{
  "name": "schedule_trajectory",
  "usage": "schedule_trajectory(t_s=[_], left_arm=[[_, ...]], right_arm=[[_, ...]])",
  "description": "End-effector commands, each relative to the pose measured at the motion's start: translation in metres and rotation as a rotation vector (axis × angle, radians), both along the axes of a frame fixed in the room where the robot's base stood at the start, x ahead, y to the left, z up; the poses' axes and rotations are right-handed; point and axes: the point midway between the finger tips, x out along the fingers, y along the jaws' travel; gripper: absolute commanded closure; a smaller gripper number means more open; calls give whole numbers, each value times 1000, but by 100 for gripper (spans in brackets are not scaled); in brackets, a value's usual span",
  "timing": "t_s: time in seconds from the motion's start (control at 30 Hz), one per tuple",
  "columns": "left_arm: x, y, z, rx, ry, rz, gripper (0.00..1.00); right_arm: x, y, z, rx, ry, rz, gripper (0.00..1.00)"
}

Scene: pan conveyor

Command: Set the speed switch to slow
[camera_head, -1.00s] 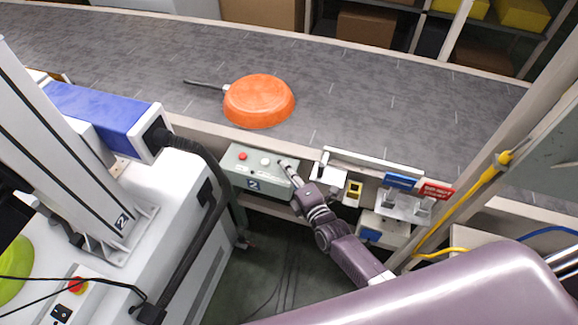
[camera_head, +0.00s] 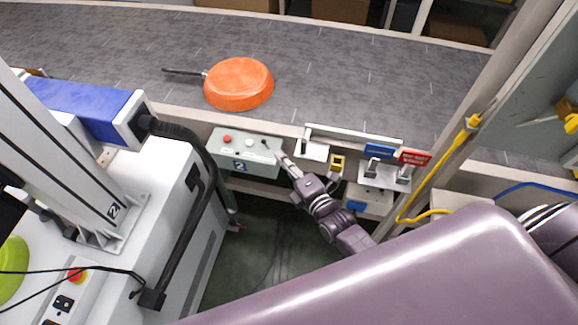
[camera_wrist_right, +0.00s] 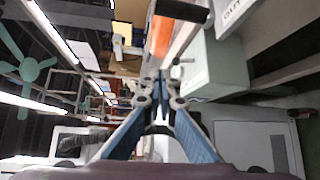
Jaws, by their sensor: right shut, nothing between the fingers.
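The pale green control box (camera_head: 240,162) is fixed at the near edge of the conveyor (camera_head: 330,90). I cannot read which setting the switch is at. My right gripper (camera_head: 280,157) is shut and empty, with its tip at the box's right end, just apart from the switch. In the right wrist view my closed fingers (camera_wrist_right: 162,80) point toward the box side (camera_wrist_right: 203,70). My left gripper is not in view.
An orange pan (camera_head: 238,82) lies upside down on the conveyor beyond the box. Right of the box are a white bracket rail, a yellow block (camera_head: 337,163), a blue sign (camera_head: 379,151) and a red sign (camera_head: 414,157). A white machine (camera_head: 160,210) stands at left.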

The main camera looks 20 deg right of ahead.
Motion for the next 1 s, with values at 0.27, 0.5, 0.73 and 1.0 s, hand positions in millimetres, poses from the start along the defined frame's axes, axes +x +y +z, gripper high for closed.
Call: schedule_trajectory(t_s=[0.27, 0.5, 0.73, 1.0], left_arm=[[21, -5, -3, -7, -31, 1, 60], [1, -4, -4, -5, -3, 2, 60], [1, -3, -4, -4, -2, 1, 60], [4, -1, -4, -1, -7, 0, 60]], right_arm=[[-36, -3, 15, 1, 1, 1, 100], [-45, -4, 21, 0, 0, 1, 100], [-45, -4, 21, 0, 1, 1, 100], [-45, -4, 21, 0, 1, 1, 100]])
